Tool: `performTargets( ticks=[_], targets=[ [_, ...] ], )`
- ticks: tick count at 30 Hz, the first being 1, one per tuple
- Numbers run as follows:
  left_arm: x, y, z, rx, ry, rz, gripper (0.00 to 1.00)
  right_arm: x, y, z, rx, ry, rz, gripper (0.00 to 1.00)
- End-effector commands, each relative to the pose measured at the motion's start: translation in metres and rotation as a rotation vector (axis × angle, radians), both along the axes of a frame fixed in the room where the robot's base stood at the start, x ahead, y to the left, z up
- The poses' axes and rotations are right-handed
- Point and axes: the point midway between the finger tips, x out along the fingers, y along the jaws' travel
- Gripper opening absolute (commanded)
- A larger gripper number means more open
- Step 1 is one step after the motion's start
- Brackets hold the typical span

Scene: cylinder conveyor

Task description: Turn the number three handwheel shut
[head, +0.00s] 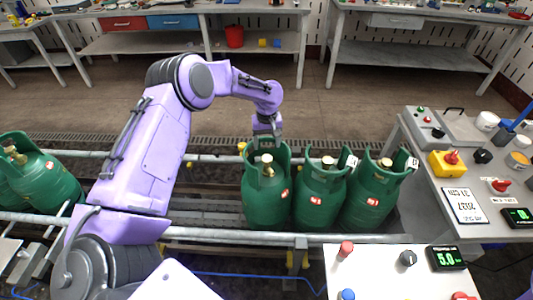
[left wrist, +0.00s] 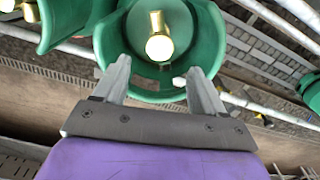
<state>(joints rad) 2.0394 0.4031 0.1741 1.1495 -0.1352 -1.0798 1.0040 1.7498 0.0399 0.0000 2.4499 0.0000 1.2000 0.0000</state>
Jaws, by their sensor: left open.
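Three green gas cylinders stand in a row on the conveyor: a left one (head: 266,200), a middle one (head: 322,195) and a right one (head: 371,195). Each has a brass valve inside its collar. White tags show at the middle and right collars, but I cannot read a number three. My left gripper (head: 266,130) is over the far side of the left cylinder's collar. In the left wrist view its open fingers (left wrist: 160,72) point toward that cylinder's brass valve (left wrist: 160,42), with nothing seen between them. No handwheel is clearly visible. My right gripper is out of view.
A side table (head: 470,225) at right holds a yellow switch box (head: 445,163) and signs. A front panel (head: 380,275) has knobs and a display (head: 446,258) reading 5.0. Workbenches stand behind open floor.

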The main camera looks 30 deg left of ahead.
Motion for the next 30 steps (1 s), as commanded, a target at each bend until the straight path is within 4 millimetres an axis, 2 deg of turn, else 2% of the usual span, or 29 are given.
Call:
performTargets(
  ticks=[3, 9, 13, 20, 25, 30],
  targets=[
    [-0.002, 0.001, -0.027, -0.001, 0.004, 0.001, 0.71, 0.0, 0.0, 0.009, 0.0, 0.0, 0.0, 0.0],
    [-0.001, 0.0, -0.062, -0.001, 0.001, 0.001, 0.71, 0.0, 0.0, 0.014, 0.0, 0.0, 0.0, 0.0],
    [0.0, 0.0, -0.071, 0.0, -0.001, -0.001, 0.71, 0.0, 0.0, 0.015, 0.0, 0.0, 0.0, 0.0],
    [0.0, 0.0, -0.072, -0.001, -0.001, -0.002, 0.71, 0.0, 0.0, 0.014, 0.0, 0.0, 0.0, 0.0],
    [0.0, 0.0, -0.072, -0.001, -0.001, -0.002, 0.15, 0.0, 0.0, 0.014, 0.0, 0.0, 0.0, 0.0],
    [0.0, 0.0, -0.072, 0.0, 0.0, -0.004, 0.15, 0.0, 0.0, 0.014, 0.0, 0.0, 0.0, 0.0]
  ],
)
